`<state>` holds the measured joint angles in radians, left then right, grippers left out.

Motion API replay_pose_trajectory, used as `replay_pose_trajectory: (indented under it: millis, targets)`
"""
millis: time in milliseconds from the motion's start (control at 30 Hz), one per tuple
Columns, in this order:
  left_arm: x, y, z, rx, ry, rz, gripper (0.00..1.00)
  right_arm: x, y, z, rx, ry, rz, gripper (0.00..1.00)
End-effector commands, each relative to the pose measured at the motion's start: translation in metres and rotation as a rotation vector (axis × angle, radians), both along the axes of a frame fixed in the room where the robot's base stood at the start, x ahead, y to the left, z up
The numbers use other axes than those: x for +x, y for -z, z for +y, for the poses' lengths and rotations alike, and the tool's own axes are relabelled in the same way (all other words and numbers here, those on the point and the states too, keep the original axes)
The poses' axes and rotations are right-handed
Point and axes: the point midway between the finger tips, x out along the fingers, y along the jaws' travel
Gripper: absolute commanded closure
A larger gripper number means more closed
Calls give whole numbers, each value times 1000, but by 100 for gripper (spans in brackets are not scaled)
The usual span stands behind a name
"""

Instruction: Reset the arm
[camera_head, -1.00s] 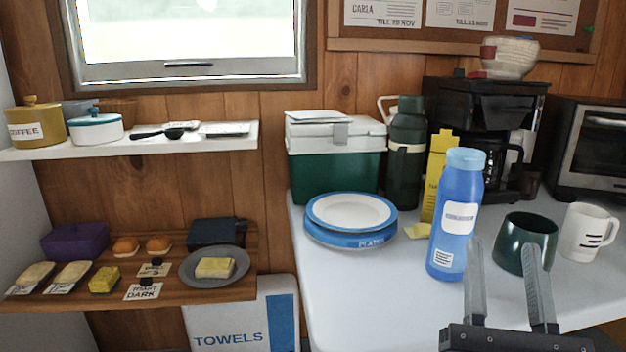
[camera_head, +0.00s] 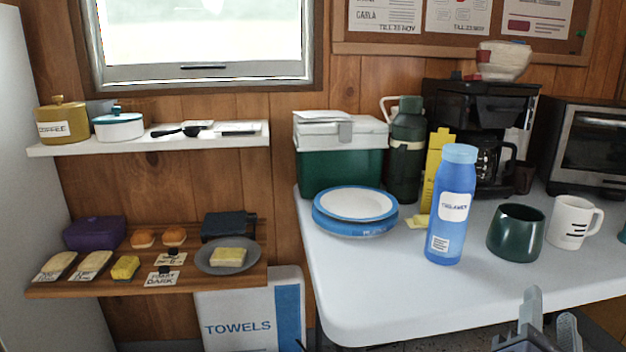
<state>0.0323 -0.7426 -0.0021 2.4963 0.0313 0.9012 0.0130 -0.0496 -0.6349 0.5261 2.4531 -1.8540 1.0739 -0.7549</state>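My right gripper (camera_head: 550,318) shows at the bottom right of the head view, in front of the white table's (camera_head: 420,300) near edge. Its two fingers point up and stand apart, with nothing seen between them. The lower part of this gripper is cut off by the picture's edge. The blue bottle (camera_head: 452,205) stands upright on the table, apart from the gripper. The dark green mug (camera_head: 515,232) stands to the bottle's right. My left gripper is not in the picture.
A white mug (camera_head: 570,222), a stack of plates (camera_head: 355,212), a green cooler (camera_head: 340,165), a coffee maker (camera_head: 470,130) and a toaster oven (camera_head: 590,150) stand on the table. Shelves with food (camera_head: 150,285) are at left. The table's front left is bare.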

Motion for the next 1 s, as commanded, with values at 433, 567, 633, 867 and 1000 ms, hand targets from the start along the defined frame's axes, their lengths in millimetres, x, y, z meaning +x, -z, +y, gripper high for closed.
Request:
replay_pose_trajectory:
  millis: [433,567,633,867,1000]
  targets:
    - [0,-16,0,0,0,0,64,-53,184,-27,1493,468,87,62]
    - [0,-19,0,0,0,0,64,-67,207,4,1907,657,34,62]
    - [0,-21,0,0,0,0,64,-70,212,20,2087,747,3,62]
    - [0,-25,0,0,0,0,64,-73,205,62,2572,1030,-106,62]
    - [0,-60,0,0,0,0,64,-72,167,68,2641,1076,-122,62]
